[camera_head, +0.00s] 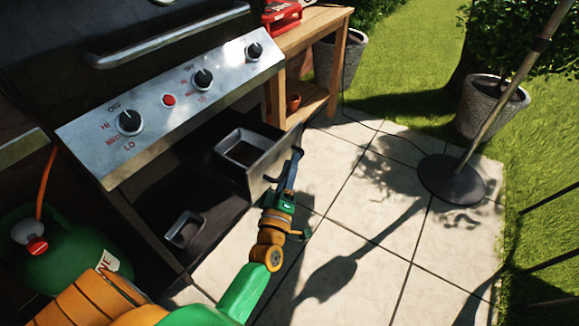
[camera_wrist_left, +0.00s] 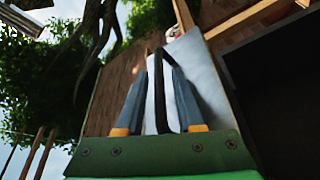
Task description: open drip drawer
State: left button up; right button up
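The drip drawer (camera_head: 258,181) is a dark box under the grill's control panel. It is slid partly out, and a grey-rimmed tray (camera_head: 222,141) shows inside it. Its black handle (camera_head: 296,160) stands off the front face. My left gripper (camera_head: 287,180) is at this handle. In the left wrist view, the handle (camera_wrist_left: 159,90) runs between the two fingers of the left gripper (camera_wrist_left: 159,72). Narrow gaps show beside the bar, so the fingers look open around it. My right gripper is in neither view.
The silver control panel (camera_head: 175,100) with knobs is just above the drawer. A green gas tank (camera_head: 75,265) stands at lower left. A wooden side table (camera_head: 310,25) is behind the drawer. The paving in front is clear up to a parasol base (camera_head: 452,180).

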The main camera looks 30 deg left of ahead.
pick_arm(q)
jog(key=v, duration=0.7)
dwell(0.4)
